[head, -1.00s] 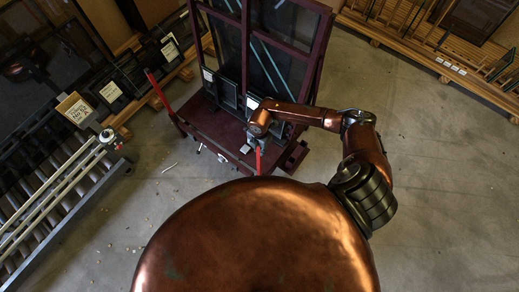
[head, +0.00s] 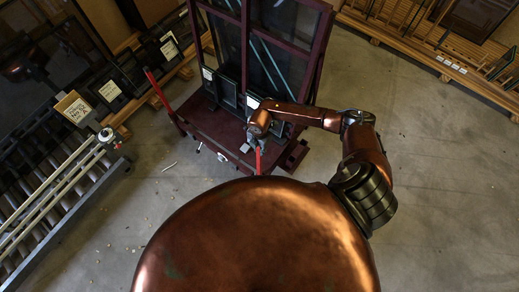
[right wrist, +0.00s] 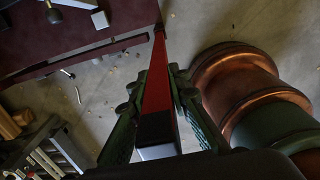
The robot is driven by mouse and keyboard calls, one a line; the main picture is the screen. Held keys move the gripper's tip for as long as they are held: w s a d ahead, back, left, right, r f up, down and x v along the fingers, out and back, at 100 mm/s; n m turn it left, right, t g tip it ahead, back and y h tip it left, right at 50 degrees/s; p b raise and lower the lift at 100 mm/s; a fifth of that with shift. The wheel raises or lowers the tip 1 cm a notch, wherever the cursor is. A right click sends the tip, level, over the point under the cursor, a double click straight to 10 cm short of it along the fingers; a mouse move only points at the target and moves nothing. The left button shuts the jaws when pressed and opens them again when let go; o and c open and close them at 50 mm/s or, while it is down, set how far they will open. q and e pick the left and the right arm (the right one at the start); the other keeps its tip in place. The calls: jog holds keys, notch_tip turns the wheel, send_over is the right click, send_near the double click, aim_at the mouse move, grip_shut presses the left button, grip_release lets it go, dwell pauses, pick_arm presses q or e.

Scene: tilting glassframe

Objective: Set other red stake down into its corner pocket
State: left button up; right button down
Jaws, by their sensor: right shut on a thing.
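My right gripper (head: 254,140) is shut on a red stake (head: 258,160) at the front edge of the dark red glass trolley (head: 215,122). In the right wrist view the stake (right wrist: 157,82) runs between the green fingers (right wrist: 155,105), its dark-capped end close to the camera. Its far end lies beside the trolley's corner (right wrist: 148,12). I cannot tell whether it is inside a pocket. Another red stake (head: 158,90) stands tilted at the trolley's left front corner. My left gripper is in neither view.
Dark glazed frames (head: 272,45) lean on the trolley. A roller conveyor (head: 60,190) is at the left, and wooden racks (head: 440,62) line the upper right. Small debris (head: 169,167) lies on the floor. The floor at the right is clear.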

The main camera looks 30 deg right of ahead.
jog(key=shift+f+b, duration=0.5)
jog(key=shift+f, duration=0.3)
dwell(0.4)
jog(key=c, duration=1.7)
grip_release()
jog(key=shift+c, duration=0.2)
jog(key=shift+r+p, duration=2.8)
jog(key=shift+r, duration=0.2)
